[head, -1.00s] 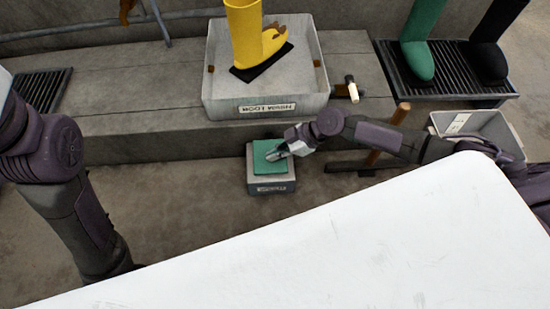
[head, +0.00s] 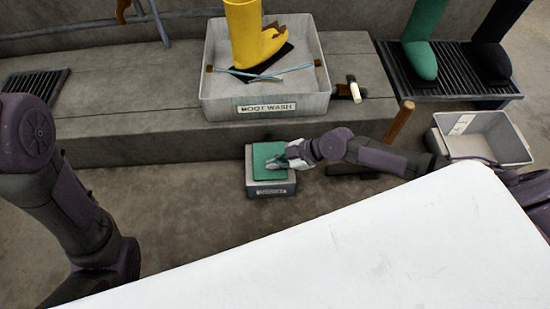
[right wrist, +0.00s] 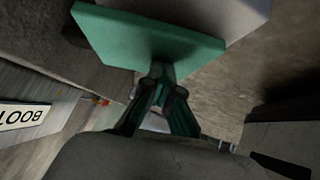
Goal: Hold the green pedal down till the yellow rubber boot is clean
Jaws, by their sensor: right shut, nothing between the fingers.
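The yellow rubber boot (head: 244,38) stands on a black pad in the grey boot wash tub (head: 218,107). A brown patch of dirt (head: 272,26) shows near its foot. Two thin pale-blue water jets (head: 235,73) run from nozzles on the tub's sides and cross in front of the boot. The green pedal (head: 262,152) tops a grey box on the floor below the tub. My right gripper (head: 276,163) is shut and empty, its fingertips at the pedal; the right wrist view shows them against the pedal's edge (right wrist: 150,40). My left gripper is out of frame.
A green boot (head: 421,45) and a black boot (head: 490,50) stand on a grate at right. A grey bin (head: 510,140) and a wooden handle (head: 398,122) are near my right arm. A white surface (head: 380,240) fills the foreground.

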